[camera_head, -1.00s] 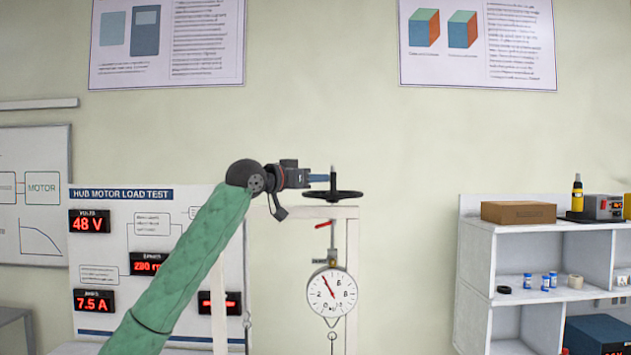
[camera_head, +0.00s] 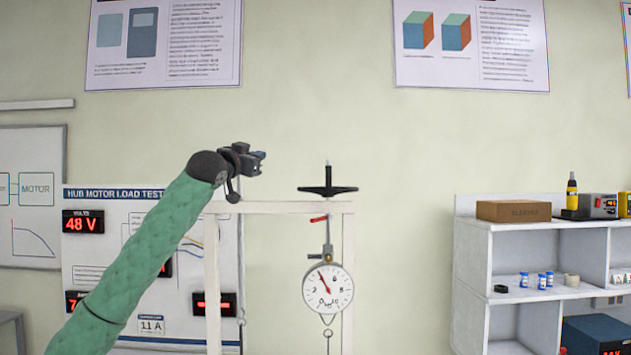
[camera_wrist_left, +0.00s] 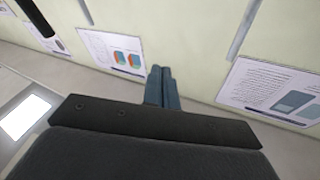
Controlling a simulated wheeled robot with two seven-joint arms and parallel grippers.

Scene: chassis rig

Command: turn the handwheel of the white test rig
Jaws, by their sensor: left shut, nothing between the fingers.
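The white test rig (camera_head: 278,207) stands in the middle of the head view. Its black handwheel (camera_head: 327,190) sits on top of the frame, seen almost edge-on, with an upright knob (camera_head: 327,172). A round dial gauge (camera_head: 328,290) hangs below it. My left gripper (camera_head: 259,161) is left of the handwheel and a little higher, apart from it. In the left wrist view its blue fingers (camera_wrist_left: 162,88) are together with nothing between them. A dark rod-like thing (camera_wrist_left: 32,18) shows at the upper left there; I cannot tell what it is. My right gripper is out of view.
A hub motor load test board (camera_head: 115,250) with red displays is behind my left arm. A white shelf (camera_head: 500,262) at the right holds a cardboard box (camera_head: 513,211) and small jars. A red lever (camera_head: 318,219) sits under the handwheel. The space right of the handwheel is clear.

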